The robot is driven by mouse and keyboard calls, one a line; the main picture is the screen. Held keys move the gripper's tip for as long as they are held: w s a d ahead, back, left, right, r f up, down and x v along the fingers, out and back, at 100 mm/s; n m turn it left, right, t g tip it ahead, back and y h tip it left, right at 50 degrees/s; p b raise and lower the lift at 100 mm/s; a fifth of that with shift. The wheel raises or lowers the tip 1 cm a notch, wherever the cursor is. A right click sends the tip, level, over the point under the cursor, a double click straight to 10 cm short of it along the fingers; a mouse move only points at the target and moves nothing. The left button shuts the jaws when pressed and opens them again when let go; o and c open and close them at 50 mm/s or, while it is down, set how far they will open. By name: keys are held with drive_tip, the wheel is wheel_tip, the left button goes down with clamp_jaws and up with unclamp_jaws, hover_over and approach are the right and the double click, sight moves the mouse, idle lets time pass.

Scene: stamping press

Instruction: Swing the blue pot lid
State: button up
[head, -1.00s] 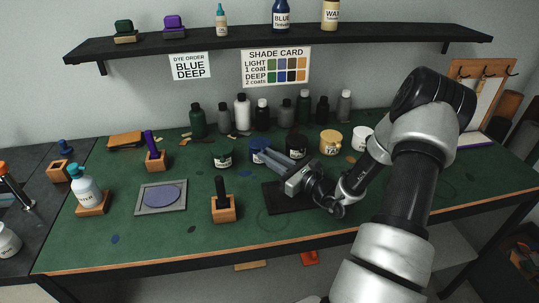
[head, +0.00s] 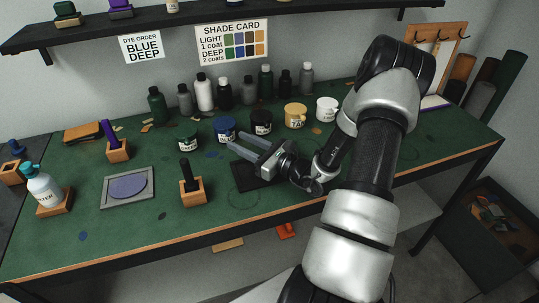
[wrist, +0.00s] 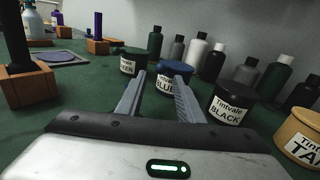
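The blue pot (head: 226,136) has a dark blue lid (head: 225,123), seated on it, and stands near the middle of the green bench. The wrist view shows its lid (wrist: 176,67) and part of its BLUE label straight ahead. My gripper (head: 231,142) is open and empty, low over the bench on the near side of the pot, pointing at it. In the wrist view the two fingers (wrist: 160,78) are spread, with the pot showing between and beyond their tips. One finger hides part of the pot. I cannot tell whether a finger touches it.
The green pot (head: 188,141) stands left of the blue pot, and the black pot (head: 261,122) close on its right. The tan pot (head: 295,115) and a white pot (head: 327,109) are further right. Bottles (head: 205,92) line the back. A stamp holder (head: 193,190) stands front left.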

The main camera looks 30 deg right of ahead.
drive_tip(key=v, duration=1.5)
drive_tip(key=shift+a, duration=0.1)
drive_tip(key=shift+w, duration=0.1)
